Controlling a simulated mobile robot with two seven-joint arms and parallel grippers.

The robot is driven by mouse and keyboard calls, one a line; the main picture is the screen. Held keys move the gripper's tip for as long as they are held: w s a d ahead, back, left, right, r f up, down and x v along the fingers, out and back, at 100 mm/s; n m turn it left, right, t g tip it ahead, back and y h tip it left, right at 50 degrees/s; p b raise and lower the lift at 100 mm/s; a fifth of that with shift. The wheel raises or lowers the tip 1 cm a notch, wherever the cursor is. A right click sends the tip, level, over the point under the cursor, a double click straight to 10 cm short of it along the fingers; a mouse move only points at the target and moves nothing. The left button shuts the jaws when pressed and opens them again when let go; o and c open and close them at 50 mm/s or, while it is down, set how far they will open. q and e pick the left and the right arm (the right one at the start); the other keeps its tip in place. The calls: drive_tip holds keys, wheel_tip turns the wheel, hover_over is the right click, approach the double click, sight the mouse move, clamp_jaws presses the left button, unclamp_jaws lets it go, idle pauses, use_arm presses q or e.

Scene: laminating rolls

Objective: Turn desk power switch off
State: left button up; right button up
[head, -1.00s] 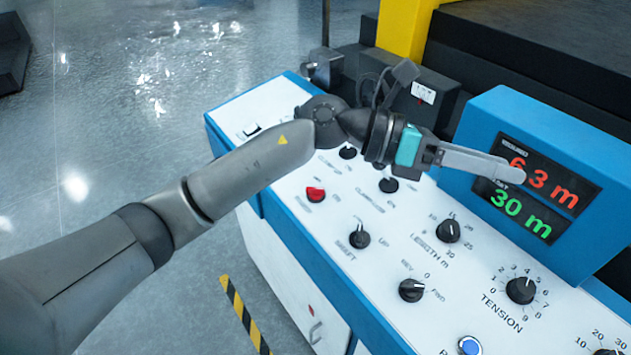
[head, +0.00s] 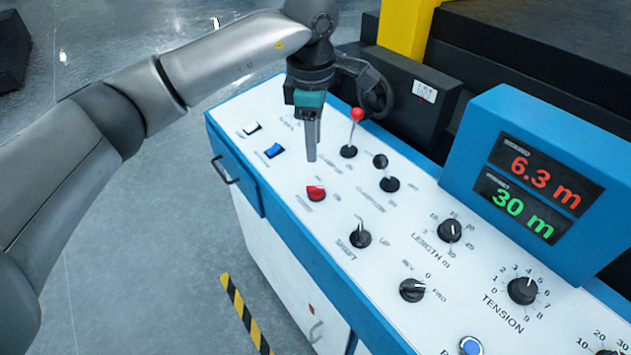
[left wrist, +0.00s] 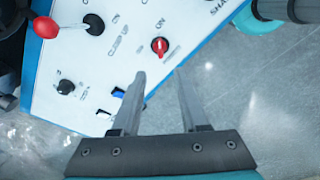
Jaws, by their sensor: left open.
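A red rotary knob (head: 316,193) sits on the white top of the blue-edged control desk (head: 290,232), with small blurred lettering and an ON mark beside it. It also shows in the left wrist view (left wrist: 159,46), above the fingertips. I cannot tell its setting for sure. My left gripper (head: 311,158) points down over the desk, just behind the red knob in the head view, apart from it. In the left wrist view the two fingers (left wrist: 158,76) are spread with nothing between them. My right gripper is not in view.
A red-balled lever (head: 357,116) stands right of the gripper. Blue (head: 274,150) and white (head: 251,128) rocker switches lie left. Several black knobs, including the shift knob (head: 360,237), lie nearer. A blue display box (head: 480,145) rises at the right.

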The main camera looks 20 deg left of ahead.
sight(315, 187)
use_arm(q)
drive_tip(key=f, duration=0.4)
drive_tip(key=w+f, duration=0.1)
drive_tip(key=f, duration=0.7)
drive_tip(key=shift+w, duration=0.25)
clamp_jaws()
